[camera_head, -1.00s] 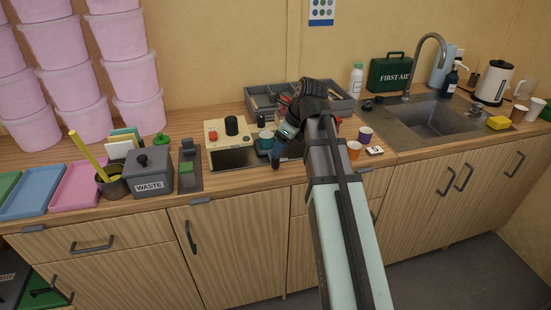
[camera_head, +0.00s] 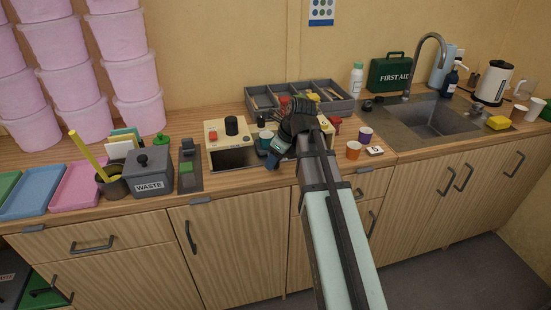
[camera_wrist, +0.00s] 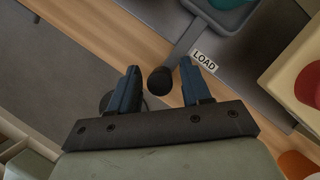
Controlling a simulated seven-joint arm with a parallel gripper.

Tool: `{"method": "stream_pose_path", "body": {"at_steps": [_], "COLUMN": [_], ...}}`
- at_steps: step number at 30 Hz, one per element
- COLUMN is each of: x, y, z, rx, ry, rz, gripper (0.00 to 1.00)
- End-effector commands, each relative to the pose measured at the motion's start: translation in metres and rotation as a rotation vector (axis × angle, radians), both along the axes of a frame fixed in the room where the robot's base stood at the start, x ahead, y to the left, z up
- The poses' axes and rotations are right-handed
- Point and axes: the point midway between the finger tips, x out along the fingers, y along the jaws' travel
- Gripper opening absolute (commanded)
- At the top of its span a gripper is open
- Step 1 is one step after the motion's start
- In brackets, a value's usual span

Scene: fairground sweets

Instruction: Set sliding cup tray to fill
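The sliding cup tray shows in the wrist view as a grey slide (camera_wrist: 187,38) with a teal cup (camera_wrist: 230,4) at its upper end. Its handle ends in a round black knob (camera_wrist: 160,80). A white "LOAD" label (camera_wrist: 204,60) lies beside the slide; I see no "fill" label. My gripper (camera_wrist: 160,67) is open, with one blue finger on each side of the knob and gaps between. I cannot tell whether the fingertips reach down to the knob's level. In the head view my gripper (camera_head: 272,158) is at the counter front, hiding the knob; the teal cup (camera_head: 265,137) shows behind it.
A cream machine (camera_head: 213,137) with a red button and black knob stands left of my gripper. A grey divided tray (camera_head: 345,106) is behind.

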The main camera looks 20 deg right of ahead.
Motion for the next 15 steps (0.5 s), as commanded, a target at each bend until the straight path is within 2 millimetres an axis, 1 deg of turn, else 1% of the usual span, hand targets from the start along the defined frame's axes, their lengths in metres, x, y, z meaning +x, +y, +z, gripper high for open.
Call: {"method": "stream_pose_path", "body": {"at_steps": [1, 12, 15], "x": [0.0, -0.0001, -0.0001], "y": [0.0, 0.0, 0.0], "z": [0.0001, 0.0002, 0.0002], "rx": [0.0, 0.0, 0.0], "ry": [0.0, 0.0, 0.0], "rz": [0.0, 0.0, 0.0], "gripper": [0.43, 0.07, 0.0]}}
